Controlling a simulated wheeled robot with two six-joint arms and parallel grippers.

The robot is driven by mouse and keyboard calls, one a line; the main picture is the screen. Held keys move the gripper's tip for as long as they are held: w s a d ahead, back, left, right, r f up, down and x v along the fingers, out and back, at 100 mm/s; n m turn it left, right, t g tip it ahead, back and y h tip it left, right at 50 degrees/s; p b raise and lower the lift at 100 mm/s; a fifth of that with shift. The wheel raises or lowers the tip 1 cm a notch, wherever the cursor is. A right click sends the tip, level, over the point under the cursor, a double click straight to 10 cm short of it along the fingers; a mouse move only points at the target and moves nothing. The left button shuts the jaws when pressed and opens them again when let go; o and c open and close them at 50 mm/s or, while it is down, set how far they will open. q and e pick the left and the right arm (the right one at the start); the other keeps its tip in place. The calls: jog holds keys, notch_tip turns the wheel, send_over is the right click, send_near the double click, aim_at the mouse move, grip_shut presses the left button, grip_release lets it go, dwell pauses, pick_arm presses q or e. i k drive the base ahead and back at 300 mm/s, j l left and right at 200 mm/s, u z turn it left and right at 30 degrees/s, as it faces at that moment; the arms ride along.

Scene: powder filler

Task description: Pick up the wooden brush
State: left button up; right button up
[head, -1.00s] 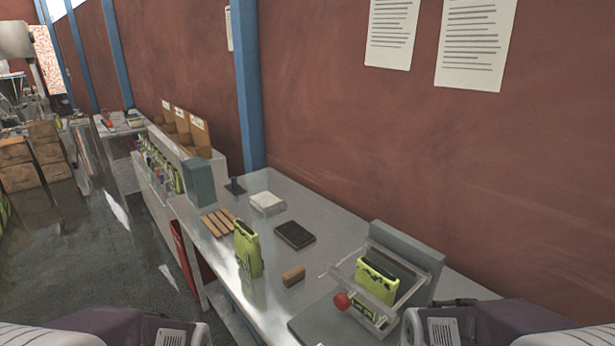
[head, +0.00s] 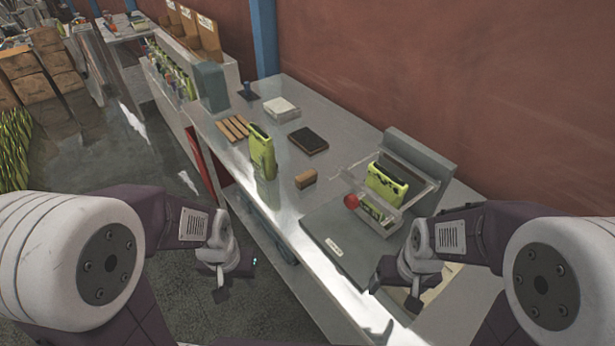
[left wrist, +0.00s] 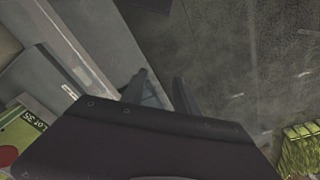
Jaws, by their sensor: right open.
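The wooden brush (head: 305,178) looks like a small brown block. It lies on the grey bench between the upright yellow-green bag and the machine with the red knob. My left gripper (head: 236,280) hangs in front of the bench edge, over the floor, apart from the brush. In the left wrist view its two fingers (left wrist: 160,90) stand apart with nothing between them. My right gripper (head: 394,294) is open and empty near the bench's front edge, to the right of the brush. The brush cannot be made out in the left wrist view.
A yellow-green bag (head: 262,152) stands left of the brush. Wooden strips (head: 233,128), a white stack (head: 281,109) and a dark pad (head: 308,140) lie behind. A machine with a red knob (head: 351,202) and another bag (head: 386,184) is on the right. The bench front (head: 270,205) is bare.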

aim_at(306, 179)
jog(key=i+j+z, duration=0.2)
jog(key=j+z, duration=0.2)
jog(key=i+j+z, duration=0.15)
jog(key=j+z, duration=0.15)
jog(key=z, duration=0.15)
jog(key=i+j+z, duration=0.1)
jog(key=j+z, duration=1.15)
jog(key=k+j, duration=0.05)
